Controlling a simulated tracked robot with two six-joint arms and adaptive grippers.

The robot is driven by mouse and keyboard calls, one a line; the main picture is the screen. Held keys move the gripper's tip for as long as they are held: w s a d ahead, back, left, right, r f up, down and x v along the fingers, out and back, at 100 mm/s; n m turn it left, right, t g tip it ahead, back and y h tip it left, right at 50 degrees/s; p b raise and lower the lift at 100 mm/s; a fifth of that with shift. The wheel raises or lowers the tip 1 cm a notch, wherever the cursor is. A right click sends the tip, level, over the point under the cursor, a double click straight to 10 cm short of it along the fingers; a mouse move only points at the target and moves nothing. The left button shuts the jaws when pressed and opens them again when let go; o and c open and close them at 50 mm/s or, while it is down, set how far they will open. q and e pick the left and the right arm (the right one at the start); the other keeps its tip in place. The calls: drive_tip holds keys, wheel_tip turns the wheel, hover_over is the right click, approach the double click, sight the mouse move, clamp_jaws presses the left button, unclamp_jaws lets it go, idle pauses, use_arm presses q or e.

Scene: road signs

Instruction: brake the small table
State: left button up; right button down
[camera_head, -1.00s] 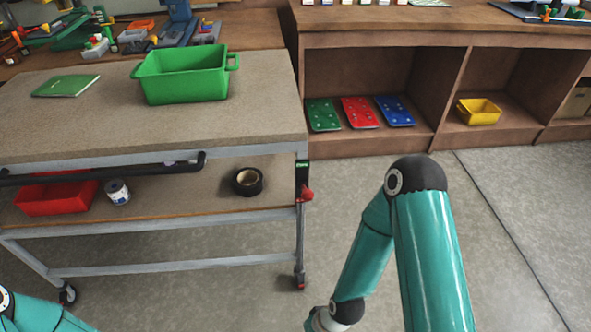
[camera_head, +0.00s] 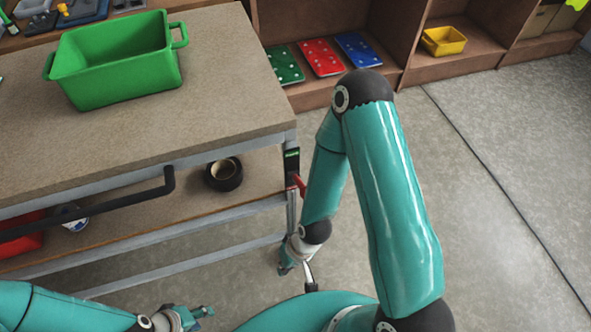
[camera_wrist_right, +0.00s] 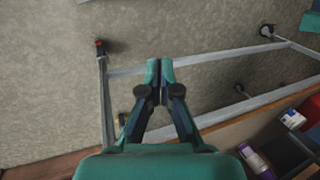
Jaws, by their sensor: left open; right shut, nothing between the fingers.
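The small table (camera_head: 225,100) is a wheeled cart with a speckled brown top, grey metal frame and lower shelf (camera_head: 265,175). A red lever (camera_head: 299,185) sits on its near right corner post, below a small green label (camera_head: 292,153). My right gripper (camera_head: 285,264) is low beside that post, shut and empty; in the wrist view its fingertips (camera_wrist_right: 160,66) are over the lower frame. That view shows a caster with a red part (camera_wrist_right: 100,45) at left and another caster (camera_wrist_right: 267,30) at upper right. My left gripper (camera_head: 202,313) is open near the bottom edge.
A green bin (camera_head: 120,65) stands on the tabletop. A black bar handle (camera_head: 120,203) runs along the near side. Black tape (camera_head: 224,174) and a red bin (camera_head: 22,238) are on the lower shelf. The floor (camera_head: 500,150) at right is clear.

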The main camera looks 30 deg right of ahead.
drive_tip(key=w+d+r+n+g+h, duration=0.1)
drive_tip(key=w+d+r+n+g, duration=0.1)
drive_tip(key=w+r+n, duration=0.9)
wheel_tip(320, 180, up, 24)
drive_tip(key=n+g+h+p, duration=0.1)
drive_tip(key=n+g+h, duration=0.1)
drive_tip(key=n+h, duration=0.35)
hover_over(305, 188)
drive_tip(key=w+a, duration=0.2)
drive_tip(key=w, duration=0.3)
drive_tip(key=shift+s+d+r+n+y, duration=0.15)
drive_tip(key=shift+s+n+y, duration=0.1)
drive_tip(key=shift+n+y, duration=0.35)
drive_tip(key=x, duration=1.4)
drive_tip(key=shift+w, duration=0.2)
